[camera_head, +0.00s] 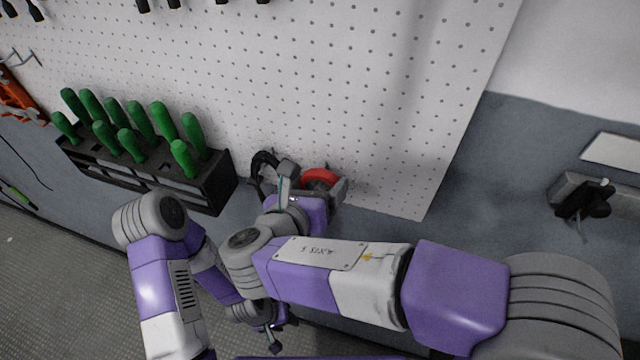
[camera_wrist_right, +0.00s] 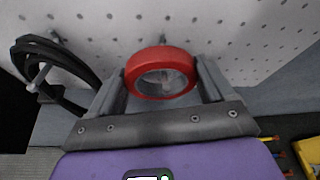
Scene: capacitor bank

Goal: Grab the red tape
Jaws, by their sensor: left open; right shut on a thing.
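The red tape (camera_head: 321,174) is a ring in front of the lower part of the white pegboard, and my right gripper (camera_head: 315,181) is at it. In the right wrist view the red tape (camera_wrist_right: 150,55) sits between the two fingers of my right gripper (camera_wrist_right: 162,80), which is shut on it. My left gripper (camera_head: 271,336) is lower in the head view, apart from the tape. It is open, small and partly hidden by my arms.
A coil of black cable (camera_head: 262,166) hangs just left of the tape; it also shows in the wrist view (camera_wrist_right: 55,62). A black rack (camera_head: 215,183) holds several green-handled screwdrivers (camera_head: 140,120). A yellow item (camera_wrist_right: 308,155) shows at the wrist view's lower right. The pegboard above is largely bare.

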